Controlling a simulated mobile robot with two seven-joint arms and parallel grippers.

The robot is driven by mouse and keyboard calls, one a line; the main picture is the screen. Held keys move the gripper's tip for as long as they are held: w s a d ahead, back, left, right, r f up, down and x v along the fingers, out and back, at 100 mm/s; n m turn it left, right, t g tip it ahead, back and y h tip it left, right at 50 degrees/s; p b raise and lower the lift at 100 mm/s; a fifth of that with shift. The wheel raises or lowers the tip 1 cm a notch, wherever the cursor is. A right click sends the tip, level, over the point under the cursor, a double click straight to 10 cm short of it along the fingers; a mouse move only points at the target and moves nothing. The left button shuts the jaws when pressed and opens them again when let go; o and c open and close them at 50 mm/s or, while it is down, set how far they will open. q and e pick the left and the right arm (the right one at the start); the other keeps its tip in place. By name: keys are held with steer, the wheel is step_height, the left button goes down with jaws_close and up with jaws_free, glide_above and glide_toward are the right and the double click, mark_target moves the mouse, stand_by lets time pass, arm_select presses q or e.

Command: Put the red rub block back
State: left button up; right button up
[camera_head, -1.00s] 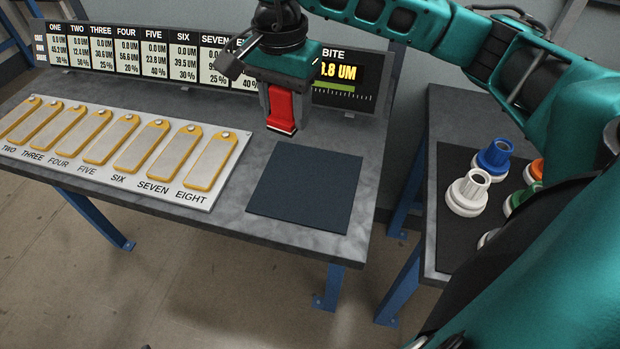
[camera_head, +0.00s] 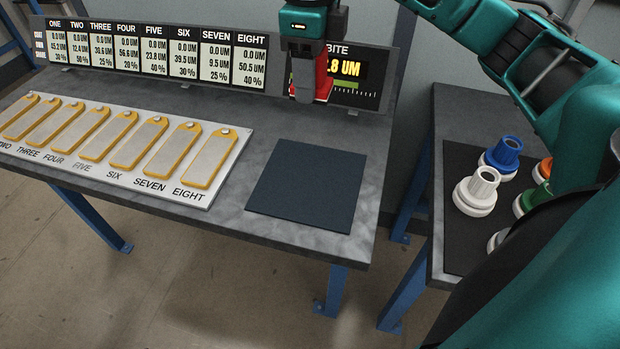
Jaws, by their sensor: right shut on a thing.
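The red rub block (camera_head: 324,80) is in my right gripper (camera_head: 311,92), which is shut on it near the back of the table, in front of the BITE display. The gripper's fingers cover part of the block. I cannot tell whether the block touches the table or hangs a little above it. A dark blue square mat (camera_head: 306,187) lies bare on the table, nearer than the gripper. My left gripper is not in view.
A white board (camera_head: 226,170) with several yellow-edged tags lies on the left of the table. A display panel (camera_head: 185,59) stands along the back. On the right side table, white (camera_head: 477,192), blue (camera_head: 502,154), green and orange couplers stand on a black mat (camera_head: 455,238).

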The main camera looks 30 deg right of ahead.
mark_target(310, 180)
steer(key=shift+f, duration=0.45)
arm_select(q)
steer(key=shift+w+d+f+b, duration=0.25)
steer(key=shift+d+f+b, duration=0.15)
steer(key=shift+b, duration=0.65)
arm_select(e)
step_height(310, 180, down, 19)
steer(key=shift+r, duration=0.15)
steer(key=shift+f+b, duration=0.3)
steer(key=shift+f, duration=0.05)
steer(key=o, duration=1.3)
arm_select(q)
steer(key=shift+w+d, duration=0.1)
arm_select(e)
steer(key=shift+r, duration=0.1)
